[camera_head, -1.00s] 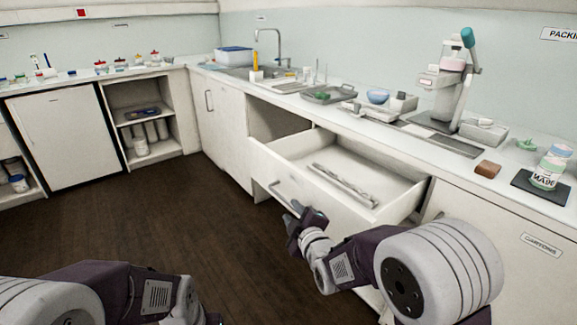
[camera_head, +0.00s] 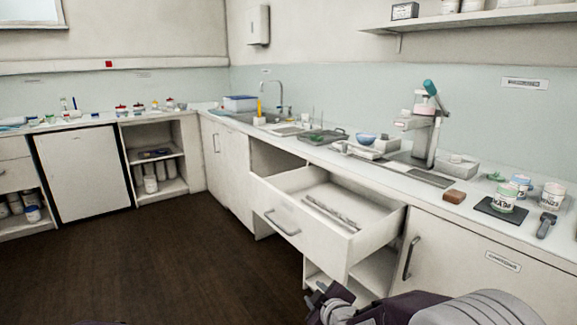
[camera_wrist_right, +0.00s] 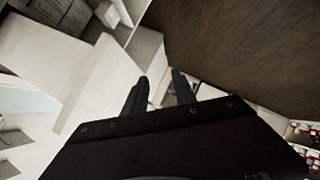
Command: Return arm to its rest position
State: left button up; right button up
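My right arm comes in at the lower right of the head view. Its gripper (camera_head: 322,294) is low in front of the counter, below and apart from the open drawer (camera_head: 317,245). In the right wrist view the two dark fingers of the right gripper (camera_wrist_right: 160,88) stand apart with nothing between them. Only a dark sliver of my left arm shows at the bottom left edge of the head view, and my left gripper is out of view.
The drawer is pulled out with its handle (camera_head: 282,224) facing the floor space; a long rail-like item (camera_head: 330,213) lies inside. A cupboard (camera_head: 475,260) stands right of it. The dark floor (camera_head: 170,270) on the left is clear. The counter holds a press-like machine (camera_head: 427,125).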

jog(key=s+d+f+m+g+h, duration=0.1)
jog(key=s+d+f+m+g, duration=0.25)
jog(key=s, duration=0.45)
jog(key=s+d+f+m+g+h, duration=0.1)
jog(key=s+d+f+m+g, duration=0.25)
jog(key=s, duration=0.45)
jog(key=s+d+f+m+g, duration=0.3)
jog(key=s+d+m+g, duration=0.15)
jog(key=s, duration=0.35)
notch_tip(320, 180, up, 30)
jog(key=t+p, duration=0.1)
jog(key=p, duration=2.8)
jog(key=shift+w+a+f, duration=0.2)
jog(key=shift+w+a, duration=0.1)
jog(key=shift+a, duration=0.05)
